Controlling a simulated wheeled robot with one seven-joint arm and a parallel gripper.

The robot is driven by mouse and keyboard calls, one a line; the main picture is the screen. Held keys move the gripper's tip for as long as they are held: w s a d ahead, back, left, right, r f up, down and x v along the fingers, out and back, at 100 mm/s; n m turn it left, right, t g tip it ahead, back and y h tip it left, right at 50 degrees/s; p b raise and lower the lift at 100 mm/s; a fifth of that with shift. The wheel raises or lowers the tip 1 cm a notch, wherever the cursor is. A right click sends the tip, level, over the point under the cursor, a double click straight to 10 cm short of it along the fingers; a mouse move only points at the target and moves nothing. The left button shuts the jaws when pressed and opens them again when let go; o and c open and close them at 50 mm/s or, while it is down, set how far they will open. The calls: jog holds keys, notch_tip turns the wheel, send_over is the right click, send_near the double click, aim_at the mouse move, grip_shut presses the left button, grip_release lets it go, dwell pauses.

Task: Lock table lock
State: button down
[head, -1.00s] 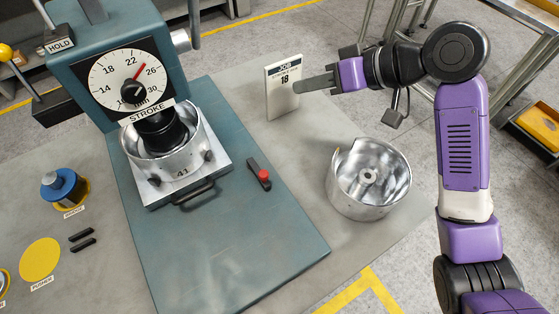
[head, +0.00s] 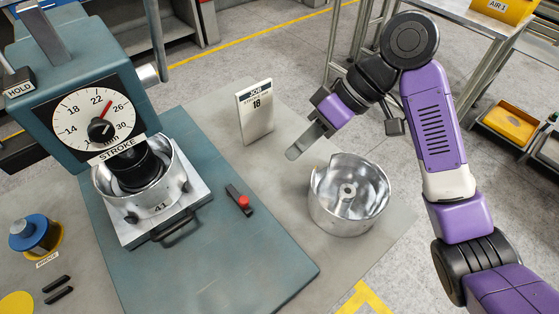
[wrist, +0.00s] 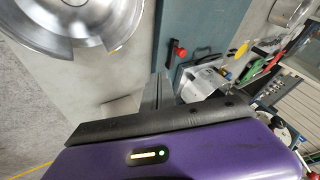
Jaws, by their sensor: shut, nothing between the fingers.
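A small black lever with a red knob (head: 240,199), which looks like the table lock, lies on the teal press table (head: 235,255), right of the silver fixture marked 41 (head: 160,208). The red knob also shows in the wrist view (wrist: 180,51). My gripper (head: 297,152) is in the air, up and to the right of the lever and apart from it. Its fingers are shut and empty, pointing down and left. In the wrist view the gripper's fingers (wrist: 156,90) show below the lever.
A job card reading 18 (head: 255,111) stands left of my gripper. An open silver drum (head: 349,195) sits on the grey bench below it. The press with its stroke dial (head: 92,115) stands at left. The teal surface in front of the lever is clear.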

send_near(238, 197)
notch_tip(238, 197, down, 2)
jog(key=w+d, duration=0.2)
jog(key=shift+s+a+f+p, duration=0.25)
jog(key=shift+s+a, duration=0.3)
jog(key=shift+s, duration=0.05)
jog(key=shift+s+a+f+p, duration=0.2)
jog(key=shift+s+a+f, duration=0.1)
jog(key=shift+s+a, duration=0.35)
jog(key=shift+s+a+f, duration=0.1)
jog(key=shift+s+a, duration=0.3)
